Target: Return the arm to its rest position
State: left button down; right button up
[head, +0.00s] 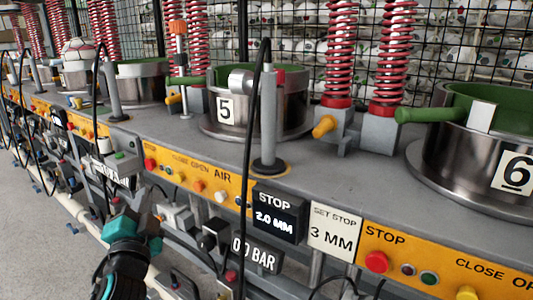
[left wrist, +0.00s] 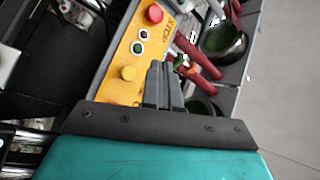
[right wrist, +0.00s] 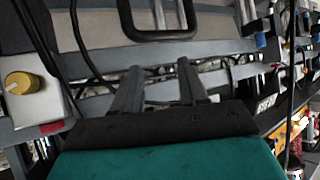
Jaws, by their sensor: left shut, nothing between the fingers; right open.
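My left gripper (head: 135,192) hangs in front of the press bench, low and left of centre in the head view, beside the yellow control panel (head: 208,188). In the left wrist view its two dark fingers (left wrist: 164,68) are together with nothing between them, and the yellow panel (left wrist: 138,48) shows beyond them. My right gripper (right wrist: 159,70) shows only in the right wrist view. Its two fingers are apart and the gap between them is empty. Grey bars and dark cables lie behind it; I cannot tell how far away.
A black cable (head: 248,150) hangs down in front of the panel. Buttons and sign plates line the bench front. Open grey floor (head: 50,240) lies at lower left.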

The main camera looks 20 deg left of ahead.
pick_arm(q)
jog(key=s+d+f+n+g+h, duration=0.1)
jog(key=s+d+f+g+h, duration=0.2)
jog(key=d+f+h, duration=0.9)
jog(key=s+d+f+n+g, duration=0.1)
jog(key=s+d+f+g, duration=0.1)
jog(key=s+d+f, duration=0.4)
jog(key=s+d+f+n+g, duration=0.1)
jog(key=s+d+f+g, duration=0.15)
jog(key=d+f, duration=0.5)
jog(key=s+a+r+p, duration=0.2)
jog(key=a+r+p, duration=0.1)
jog(key=r+p, duration=0.8)
jog(key=p, duration=0.5)
jog(key=shift+a, duration=0.3)
pick_arm(e)
jog(key=s+d+r+h, duration=0.1)
jog(key=d+r, duration=0.2)
jog(key=r, duration=0.8)
jog(key=shift+s+d, duration=0.25)
jog(key=shift+s, duration=0.1)
jog(key=shift+f, duration=0.1)
pick_arm(q)
jog(key=shift+s, duration=0.15)
pick_arm(e)
jog(key=shift+s, duration=0.2)
